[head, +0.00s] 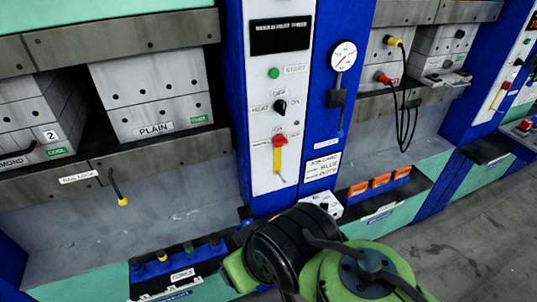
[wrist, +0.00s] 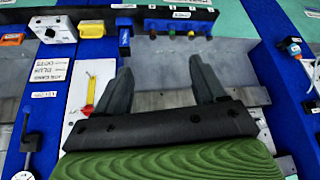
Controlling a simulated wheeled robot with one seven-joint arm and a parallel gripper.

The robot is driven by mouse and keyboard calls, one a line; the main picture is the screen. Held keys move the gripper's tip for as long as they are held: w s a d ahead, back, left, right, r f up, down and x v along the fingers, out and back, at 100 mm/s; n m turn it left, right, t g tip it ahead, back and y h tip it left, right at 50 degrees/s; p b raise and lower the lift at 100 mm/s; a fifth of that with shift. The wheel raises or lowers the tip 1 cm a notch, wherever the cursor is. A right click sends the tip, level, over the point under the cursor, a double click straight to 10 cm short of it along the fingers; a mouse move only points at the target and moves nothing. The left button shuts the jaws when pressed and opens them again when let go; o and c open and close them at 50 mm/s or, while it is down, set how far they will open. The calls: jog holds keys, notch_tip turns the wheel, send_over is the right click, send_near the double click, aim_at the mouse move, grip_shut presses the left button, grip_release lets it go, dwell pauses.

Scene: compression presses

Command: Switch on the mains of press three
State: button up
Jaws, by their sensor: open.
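A white control panel (head: 276,100) is on the blue column in the middle of the head view. It has a dark display, a green button (head: 273,73), a black selector knob (head: 280,107) and a red and yellow lever switch (head: 277,155). The lever's yellow handle hangs down. The wrist view shows the lever (wrist: 91,92) left of my fingers, with the picture turned over. My gripper (wrist: 163,78) is open and empty, in front of the press and apart from the lever. In the head view my arm is low in the middle and the fingertips are hidden. I cannot read the panel's press number.
A pressure gauge (head: 343,55) and a black handle (head: 336,98) are right of the panel. A white dial box (head: 322,204) and orange boxes (head: 381,181) sit below. Grey floor (head: 465,240) at right is clear.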

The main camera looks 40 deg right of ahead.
jog(key=w+d+f+m+b, duration=0.1)
jog(key=w+f+m+b, duration=0.3)
jog(key=w+f+m, duration=0.4)
jog(key=m+t+h+b, duration=0.4)
jog(key=m+t, duration=0.8)
jog(key=m, duration=1.9)
send_near(282, 144)
jog(key=shift+h, duration=0.6)
jog(key=p+x, duration=0.1)
jog(key=x, duration=0.1)
jog(key=p+x, duration=0.2)
jog(key=x, duration=0.1)
jog(key=p+x, duration=0.1)
jog(key=x, duration=0.2)
jog(key=shift+w+a+f, duration=0.1)
jog(key=shift+w+a, duration=0.05)
jog(key=shift+w, duration=0.2)
jog(key=shift+c, duration=0.4)
jog(key=c, duration=1)
